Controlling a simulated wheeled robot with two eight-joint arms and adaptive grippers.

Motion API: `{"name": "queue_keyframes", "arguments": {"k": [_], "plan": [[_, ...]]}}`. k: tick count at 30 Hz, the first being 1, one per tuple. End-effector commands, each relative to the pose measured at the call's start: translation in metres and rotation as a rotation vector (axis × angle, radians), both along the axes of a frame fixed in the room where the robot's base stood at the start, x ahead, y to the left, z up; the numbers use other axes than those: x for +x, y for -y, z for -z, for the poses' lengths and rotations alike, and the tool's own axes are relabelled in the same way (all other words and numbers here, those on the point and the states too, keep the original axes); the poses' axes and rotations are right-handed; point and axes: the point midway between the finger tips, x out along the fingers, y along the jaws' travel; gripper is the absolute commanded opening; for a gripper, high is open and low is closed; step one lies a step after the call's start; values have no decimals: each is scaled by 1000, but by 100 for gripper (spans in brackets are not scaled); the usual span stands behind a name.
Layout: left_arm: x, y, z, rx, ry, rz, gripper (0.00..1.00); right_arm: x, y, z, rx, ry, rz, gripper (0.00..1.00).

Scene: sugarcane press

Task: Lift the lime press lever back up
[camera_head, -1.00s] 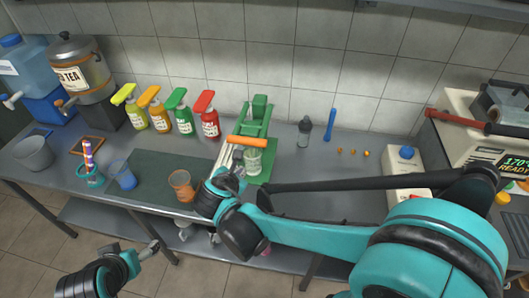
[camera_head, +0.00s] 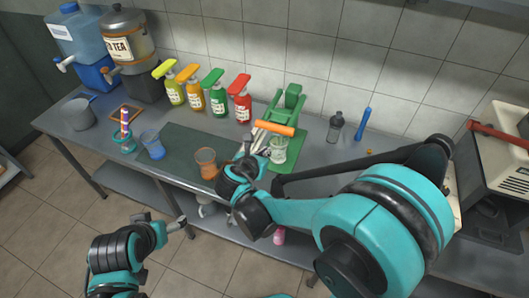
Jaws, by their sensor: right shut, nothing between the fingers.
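The green lime press (camera_head: 289,103) stands on a green board toward the back of the counter. Its lever ends in an orange handle (camera_head: 274,128), which is low and reaches toward the front. A clear glass (camera_head: 278,151) with pale contents stands just below and right of the handle. My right gripper (camera_head: 264,143) is shut and empty just below the handle, at its left part; I cannot tell whether it touches. My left gripper (camera_head: 181,222) is in front of the counter, well away from the press; its fingers are too small to read.
Several colored pump bottles (camera_head: 217,97) stand left of the press. An orange-brown cup (camera_head: 206,163) and a blue cup (camera_head: 152,145) stand near the front. A dark shaker (camera_head: 335,127) and a blue tool (camera_head: 363,125) are to the right. The dark mat's middle is clear.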

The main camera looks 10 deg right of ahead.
Motion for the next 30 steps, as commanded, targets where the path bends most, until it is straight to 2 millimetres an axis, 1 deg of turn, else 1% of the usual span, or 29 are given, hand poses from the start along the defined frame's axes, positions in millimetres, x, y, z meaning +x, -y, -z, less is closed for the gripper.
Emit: {"name": "queue_keyframes", "arguments": {"k": [1, 9, 10, 12, 16, 21, 30], "plan": [[0, 0, 7, 0, 0, 0, 81, 8, 7, 9, 1, -1, 6, 0], [0, 0, 24, 0, 0, 0, 81, 48, 34, 38, 1, 0, 4, 0], [0, 0, 21, 0, 0, 0, 81, 48, 33, 27, 1, 1, 1, 0], [0, 0, 20, 0, 0, 0, 81, 49, 34, 15, 2, 0, 1, 0], [0, 0, 20, 0, 0, 0, 81, 51, 35, 1, 1, 1, 2, 0], [0, 0, 20, 0, 0, 0, 81, 52, 36, -6, 1, 1, 1, 0], [0, 0, 20, 0, 0, 0, 81, 52, 36, -7, 1, 0, 1, 0]]}}
